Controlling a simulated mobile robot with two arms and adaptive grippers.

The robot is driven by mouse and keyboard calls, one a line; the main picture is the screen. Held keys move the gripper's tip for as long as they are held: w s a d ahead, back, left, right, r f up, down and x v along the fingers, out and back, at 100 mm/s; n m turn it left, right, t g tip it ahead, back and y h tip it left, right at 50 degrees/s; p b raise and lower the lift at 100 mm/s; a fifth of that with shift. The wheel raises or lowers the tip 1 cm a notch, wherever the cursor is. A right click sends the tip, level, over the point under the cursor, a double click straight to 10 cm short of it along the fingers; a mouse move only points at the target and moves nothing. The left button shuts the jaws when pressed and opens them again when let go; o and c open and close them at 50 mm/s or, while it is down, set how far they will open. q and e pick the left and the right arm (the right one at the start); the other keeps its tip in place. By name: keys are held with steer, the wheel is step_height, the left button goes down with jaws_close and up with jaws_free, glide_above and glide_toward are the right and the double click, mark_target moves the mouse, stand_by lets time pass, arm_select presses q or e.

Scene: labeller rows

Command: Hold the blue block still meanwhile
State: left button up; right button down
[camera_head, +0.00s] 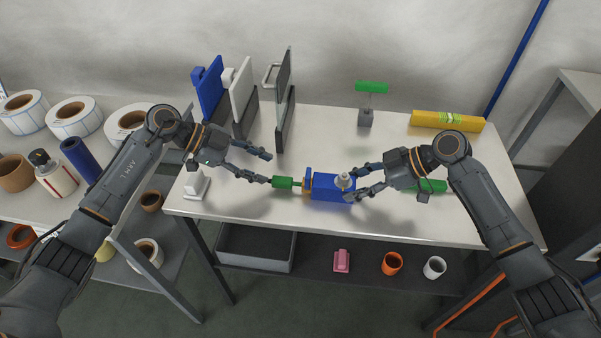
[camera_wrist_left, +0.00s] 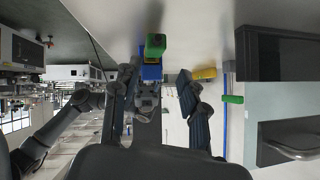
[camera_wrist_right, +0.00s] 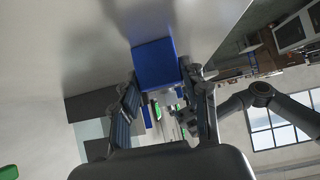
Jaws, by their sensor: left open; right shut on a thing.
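The blue block (camera_head: 328,188) lies near the front edge of the white table, with a small pale knob on top. My right gripper (camera_head: 364,184) is at its right end, shut on it; the block also shows between the fingers in the right wrist view (camera_wrist_right: 156,64). A green handle (camera_head: 283,182) on a thin shaft sticks out of the block's left side, beside an orange-brown part. My left gripper (camera_head: 269,168) is open, its fingertips close to the green handle. The green handle shows ahead of the left fingers in the left wrist view (camera_wrist_left: 155,44).
Upright panels in blue, white and grey (camera_head: 284,100) stand at the back left. A green-topped stand (camera_head: 366,116) and a yellow box (camera_head: 447,121) are at the back right. Another green piece (camera_head: 430,186) lies behind my right arm. A white stand (camera_head: 196,185) is at the left edge.

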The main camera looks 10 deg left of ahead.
mark_target(278, 179)
arm_select(q)
steer(key=shift+w+a+r+n+g+y, duration=0.1)
steer(key=shift+a+r+n+g, duration=0.1)
steer(key=shift+a+n+g, duration=0.15)
steer(key=shift+s+a+r+n+g+y, duration=0.1)
steer(key=shift+a+r+n+g, duration=0.15)
steer(key=shift+a, duration=0.25)
steer(key=shift+w+a+r+n+g+y, duration=0.1)
steer(key=shift+a+r+n+g, duration=0.1)
steer(key=shift+a+g, duration=0.15)
steer(key=shift+x, duration=4.4)
jaws_close()
